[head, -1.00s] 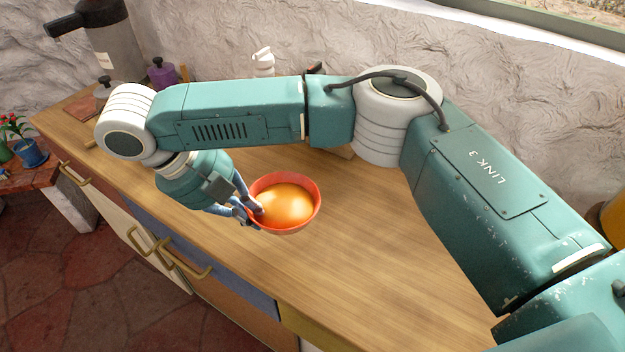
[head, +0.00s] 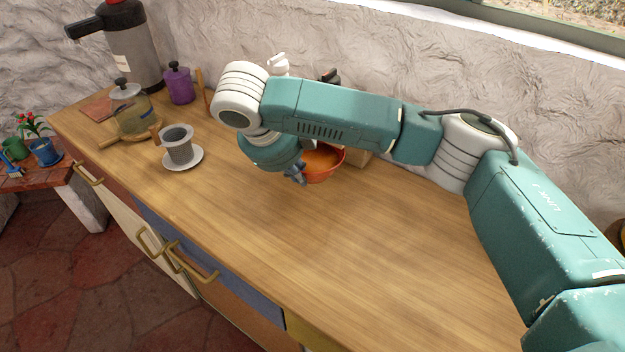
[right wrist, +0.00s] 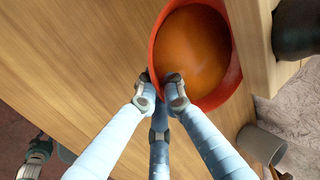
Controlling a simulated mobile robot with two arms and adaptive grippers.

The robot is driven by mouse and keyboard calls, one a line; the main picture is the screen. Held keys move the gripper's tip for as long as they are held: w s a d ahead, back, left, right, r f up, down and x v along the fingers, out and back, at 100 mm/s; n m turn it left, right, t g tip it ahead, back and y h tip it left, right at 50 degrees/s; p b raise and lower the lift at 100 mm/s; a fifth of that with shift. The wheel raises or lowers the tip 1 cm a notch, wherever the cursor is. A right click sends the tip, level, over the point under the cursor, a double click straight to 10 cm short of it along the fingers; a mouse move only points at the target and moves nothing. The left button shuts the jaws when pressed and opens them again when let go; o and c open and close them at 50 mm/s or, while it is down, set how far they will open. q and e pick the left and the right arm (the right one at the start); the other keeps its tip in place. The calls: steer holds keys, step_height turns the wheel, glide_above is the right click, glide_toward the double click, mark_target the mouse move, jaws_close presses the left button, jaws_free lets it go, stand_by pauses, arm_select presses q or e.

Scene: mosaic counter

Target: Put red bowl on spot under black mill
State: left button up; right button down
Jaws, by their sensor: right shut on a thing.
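The red bowl (head: 325,172), orange inside, is at the back middle of the counter in the head view, partly hidden by my right arm. My right gripper (head: 298,174) is shut on the bowl's near left rim. In the right wrist view the fingers (right wrist: 160,92) pinch the rim of the bowl (right wrist: 152,45). A dark object (head: 330,75), likely the black mill, shows just above my forearm in the head view. A black rounded object (right wrist: 297,28) by a wooden block shows in the right wrist view. I cannot tell whether the bowl touches the counter. My left gripper is out of view.
A wooden block (head: 357,158) stands behind the bowl. A grey cup on a saucer (head: 183,160), a glass jar (head: 130,110), a purple canister (head: 179,84) and a large flask (head: 128,50) stand left. The counter's front middle (head: 330,250) is clear.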

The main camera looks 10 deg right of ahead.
mark_target(312, 169)
steer(key=w+d, duration=0.3)
steer(key=shift+r, duration=0.15)
steer(key=shift+p+x, duration=0.35)
steer(key=shift+x, duration=0.6)
steer(key=shift+f, duration=0.55)
step_height(312, 169, down, 4)
steer(key=shift+r+p, duration=0.1)
steer(key=shift+p, duration=0.2)
steer(key=shift+w+d+f, duration=0.1)
steer(key=shift+w+f, duration=0.05)
steer(key=shift+f, duration=0.15)
steer(key=c, duration=1.9)
jaws_free()
